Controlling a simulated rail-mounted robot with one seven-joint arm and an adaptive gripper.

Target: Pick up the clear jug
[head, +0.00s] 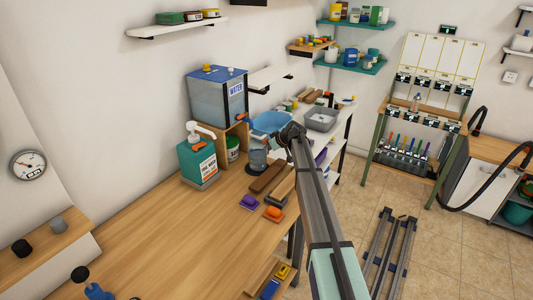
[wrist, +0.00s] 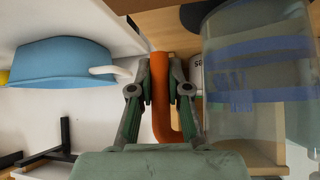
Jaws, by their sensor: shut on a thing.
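The clear jug (head: 257,160) is see-through, with blue bands around it. In the head view it is by the wooden stand below the water tank; my arm partly hides its right side. In the wrist view the jug (wrist: 255,85) fills the right, and its orange handle (wrist: 160,95) stands between my fingers. My gripper (wrist: 160,85) is shut on this handle, one finger on each side. In the head view my gripper (head: 287,134) is small and dark beside the jug. I cannot tell whether the jug's base touches anything.
A water tank (head: 217,95) stands behind the jug, with a green pump bottle (head: 197,160) to the left. A blue basin (head: 271,121) is close behind my gripper and shows left of it in the wrist view (wrist: 60,63). Brown blocks (head: 267,178) lie in front.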

